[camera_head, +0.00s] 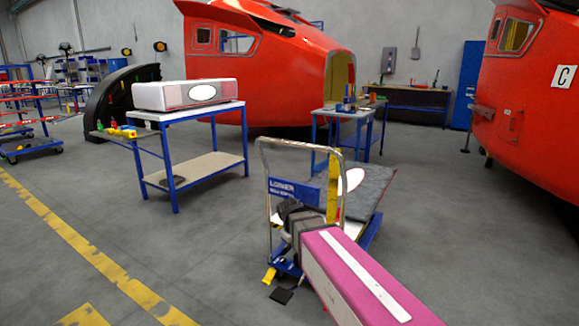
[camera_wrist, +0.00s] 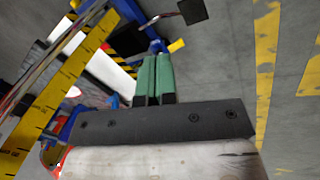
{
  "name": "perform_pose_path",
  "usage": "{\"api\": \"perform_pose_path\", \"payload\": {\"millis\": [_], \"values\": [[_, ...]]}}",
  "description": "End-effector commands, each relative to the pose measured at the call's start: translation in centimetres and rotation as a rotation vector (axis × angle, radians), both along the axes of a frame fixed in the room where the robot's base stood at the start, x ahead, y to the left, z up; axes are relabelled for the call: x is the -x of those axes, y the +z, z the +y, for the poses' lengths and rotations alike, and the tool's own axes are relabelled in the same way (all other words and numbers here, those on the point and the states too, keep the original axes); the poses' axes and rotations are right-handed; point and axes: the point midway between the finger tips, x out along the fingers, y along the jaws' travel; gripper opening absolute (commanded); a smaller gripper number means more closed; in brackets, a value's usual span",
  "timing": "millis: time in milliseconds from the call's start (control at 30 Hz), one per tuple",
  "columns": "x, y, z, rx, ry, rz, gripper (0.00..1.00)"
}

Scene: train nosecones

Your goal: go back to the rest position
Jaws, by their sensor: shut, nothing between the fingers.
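My gripper shows in the wrist view (camera_wrist: 153,82), its two green fingers together with nothing between them. Past the fingers is the blue lift trolley (camera_wrist: 155,45), blurred and close. In the head view my pink and white arm reaches from the bottom right toward the trolley (camera_head: 296,192). The dark end of the arm is in front of the trolley's handle frame, and the fingers cannot be made out there. I cannot tell whether the arm touches the trolley.
A blue workbench (camera_head: 205,160) bears a white and red box (camera_head: 185,95). A second blue bench (camera_head: 350,112) stands behind the trolley. Red nosecones stand at the back (camera_head: 265,65) and right (camera_head: 530,120). Grey floor (camera_head: 150,240) is clear at the left, with a yellow line.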

Motion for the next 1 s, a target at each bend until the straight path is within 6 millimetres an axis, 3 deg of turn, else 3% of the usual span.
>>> {"api": "perform_pose_path", "payload": {"millis": [33,200,433,633,1000], "values": [[1.1,-1.2,-2.1,-0.021,-0.056,0.016,0.0],[4.3,-4.8,-8.0,-0.106,-0.269,0.065,0.0],[8.8,-8.5,-13.8,-0.206,-0.53,0.12,0.0],[10.7,-9.9,-15.8,-0.249,-0.643,0.14,0.0],[10.8,-10.0,-16.0,-0.255,-0.659,0.143,0.0]]}}
